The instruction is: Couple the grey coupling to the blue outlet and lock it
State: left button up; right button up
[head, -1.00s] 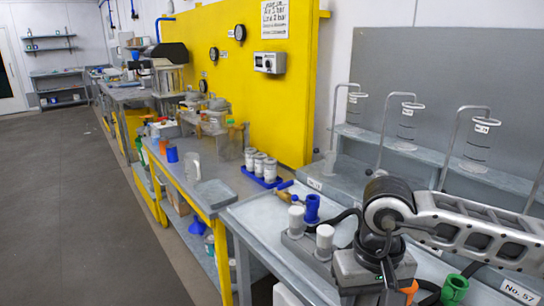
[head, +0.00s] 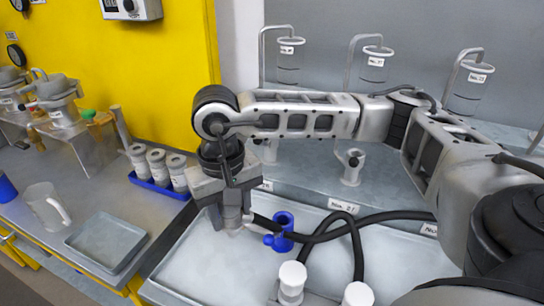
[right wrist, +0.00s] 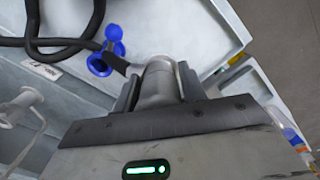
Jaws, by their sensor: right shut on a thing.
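The blue outlet (head: 283,230) stands upright in the grey tray bench, with a small blue part at its left side. In the right wrist view the blue outlet (right wrist: 99,66) shows its round open mouth. My right gripper (head: 232,222) points down to the left of the outlet, apart from it. In the right wrist view its fingers (right wrist: 158,98) are shut on the grey coupling (right wrist: 158,78). A black hose (head: 355,225) runs from near the coupling past the outlet to the right. In the head view the coupling is mostly hidden by the gripper. My left gripper is not in view.
Two white-capped posts (head: 292,278) stand in front of the outlet, and the hose loops between them and the back ledge. A blue rack (head: 160,187) of white jars, a grey tray (head: 106,244) and a clear jug (head: 45,208) are on the left bench.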

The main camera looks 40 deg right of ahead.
jog(key=s+d+r+m+b, duration=0.15)
jog(key=d+r+m, duration=0.25)
jog(key=d+m, duration=0.65)
pick_arm(q)
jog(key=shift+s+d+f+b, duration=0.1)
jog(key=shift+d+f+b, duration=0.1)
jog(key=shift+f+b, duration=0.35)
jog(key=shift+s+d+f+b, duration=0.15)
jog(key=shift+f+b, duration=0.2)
jog(key=shift+b, duration=0.3)
pick_arm(e)
jog(key=shift+m, duration=0.65)
jog(key=shift+s+f, duration=0.25)
jog(key=shift+f, duration=0.9)
jog(key=shift+s+f, duration=0.2)
jog(key=shift+f, duration=0.9)
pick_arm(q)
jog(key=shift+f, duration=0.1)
pick_arm(e)
jog(key=shift+f, duration=0.1)
pick_arm(q)
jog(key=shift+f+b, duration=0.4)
jog(key=shift+b, duration=0.1)
pick_arm(e)
jog(key=shift+f, duration=0.3)
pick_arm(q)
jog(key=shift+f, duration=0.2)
pick_arm(e)
jog(key=shift+f, duration=0.1)
